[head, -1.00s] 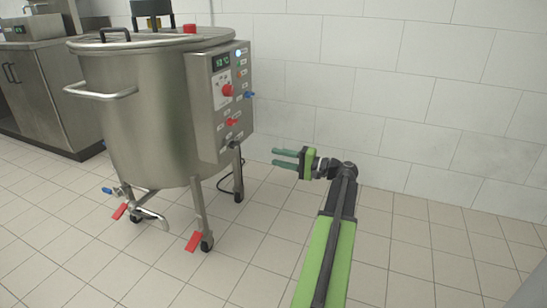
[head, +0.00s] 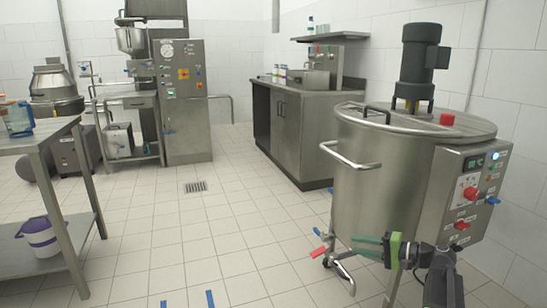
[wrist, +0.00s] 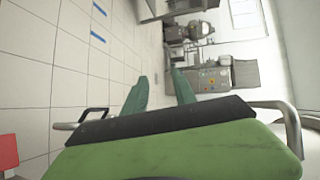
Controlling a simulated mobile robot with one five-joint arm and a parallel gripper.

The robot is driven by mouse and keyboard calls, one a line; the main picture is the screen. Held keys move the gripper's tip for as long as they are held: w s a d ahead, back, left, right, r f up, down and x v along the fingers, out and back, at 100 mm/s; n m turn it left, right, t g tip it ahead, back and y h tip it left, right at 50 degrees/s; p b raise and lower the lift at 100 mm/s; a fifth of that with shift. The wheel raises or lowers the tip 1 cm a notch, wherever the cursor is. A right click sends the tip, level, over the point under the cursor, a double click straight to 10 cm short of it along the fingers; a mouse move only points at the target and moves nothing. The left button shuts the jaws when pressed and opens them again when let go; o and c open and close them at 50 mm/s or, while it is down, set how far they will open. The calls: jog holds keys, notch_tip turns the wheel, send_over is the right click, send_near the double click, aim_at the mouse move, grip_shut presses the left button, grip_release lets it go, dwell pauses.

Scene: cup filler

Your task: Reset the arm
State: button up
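My gripper (head: 366,246) is at the lower right of the head view, in front of the lower part of the steel vat (head: 385,185). Its two teal fingers point left and stand apart with nothing between them. In the wrist view, the fingers of my gripper (wrist: 162,88) also show a clear gap. My arm's dark end link is at the bottom edge of the head view; the rest of the arm is out of view. I cannot tell whether the gripper touches the vat.
The vat has a control panel (head: 472,195) on its right side. A steel table (head: 70,225) with a purple-lidded bucket (head: 42,236) stands at left. A counter (head: 297,130) and a filling machine (head: 186,105) are behind. The tiled floor between is clear, with a drain (head: 195,187).

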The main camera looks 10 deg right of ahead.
jog(key=a+f+n+g+p, duration=0.1)
jog(key=a+n+g+p, duration=0.25)
jog(key=a, duration=1.25)
jog(key=s+a+f+n+g+h+p, duration=0.4)
jog(key=s+a+f+g+h, duration=0.25)
jog(key=s+a, duration=0.55)
jog(key=s+d+f+h, duration=0.1)
jog(key=d+f+h, duration=0.2)
jog(key=d+h, duration=0.45)
notch_tip(320, 180, up, 38)
jog(key=y+p, duration=0.2)
jog(key=p, duration=3.6)
jog(key=shift+d+r, duration=0.25)
jog(key=shift+d, duration=0.15)
jog(key=shift+s, duration=0.1)
